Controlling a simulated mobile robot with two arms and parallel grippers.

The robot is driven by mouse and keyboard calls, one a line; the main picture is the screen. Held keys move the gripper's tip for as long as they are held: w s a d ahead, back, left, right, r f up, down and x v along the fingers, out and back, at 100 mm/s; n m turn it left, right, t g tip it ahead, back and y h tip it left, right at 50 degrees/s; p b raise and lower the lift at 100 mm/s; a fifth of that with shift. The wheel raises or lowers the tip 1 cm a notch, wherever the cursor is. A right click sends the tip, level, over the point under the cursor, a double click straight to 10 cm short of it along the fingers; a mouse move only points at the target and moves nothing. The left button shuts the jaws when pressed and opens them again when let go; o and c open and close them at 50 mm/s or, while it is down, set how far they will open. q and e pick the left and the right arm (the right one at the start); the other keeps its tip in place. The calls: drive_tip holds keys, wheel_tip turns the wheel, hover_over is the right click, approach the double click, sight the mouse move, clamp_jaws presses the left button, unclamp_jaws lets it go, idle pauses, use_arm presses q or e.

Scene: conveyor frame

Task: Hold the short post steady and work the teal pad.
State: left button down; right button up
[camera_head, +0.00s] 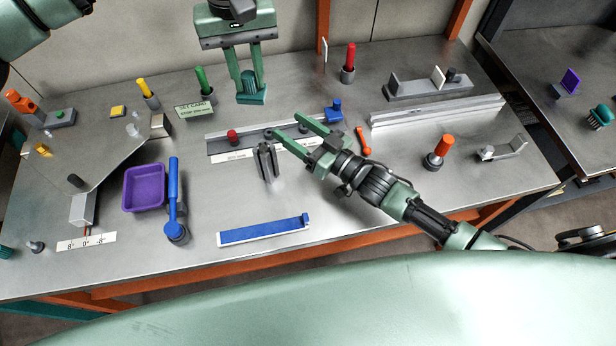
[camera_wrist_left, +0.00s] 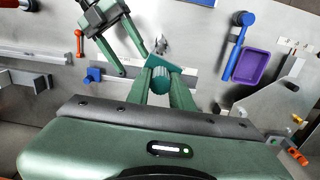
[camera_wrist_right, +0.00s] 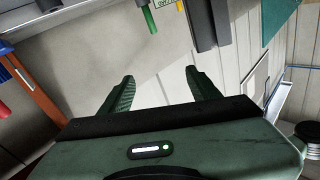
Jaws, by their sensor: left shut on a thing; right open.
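My left gripper (camera_head: 250,92) comes down from the top of the head view and is shut on a ribbed teal pad (camera_head: 252,84). The pad also shows between the fingers in the left wrist view (camera_wrist_left: 160,80); I cannot tell whether it touches the table. A short dark grey post (camera_head: 266,162), with upright slotted sides, stands near the table's middle; I cannot tell for sure that it is the task's short post. My right gripper (camera_head: 284,125) is open and points left, beyond the post. Nothing is between its fingers in the right wrist view (camera_wrist_right: 160,92).
A rail with a red knob (camera_head: 232,136) and a blue block (camera_head: 334,110) lies by the right gripper. A purple tray (camera_head: 145,187), a blue-handled lever (camera_head: 174,195) and a blue strip (camera_head: 264,231) lie nearer the front. A green-handled post (camera_head: 203,82) stands left of the left gripper.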

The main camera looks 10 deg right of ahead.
sight(272, 160)
drive_tip(key=s+f+n, duration=0.1)
drive_tip(key=s, duration=0.2)
drive_tip(key=s+f+n+g, duration=0.1)
drive_tip(key=s+f, duration=0.1)
drive_tip(key=s, duration=0.2)
drive_tip(key=s+f+n+y, duration=0.1)
drive_tip(key=s+f, duration=0.1)
drive_tip(key=s, duration=0.1)
drive_tip(key=shift+s+d+g, duration=0.3)
drive_tip(key=shift+d+g, duration=0.05)
drive_tip(key=shift+g, duration=0.05)
drive_tip(key=x, duration=1.2)
drive_tip(key=shift+f, duration=0.1)
drive_tip(key=shift+s, duration=0.1)
drive_tip(key=shift+c, duration=0.3)
clamp_jaws()
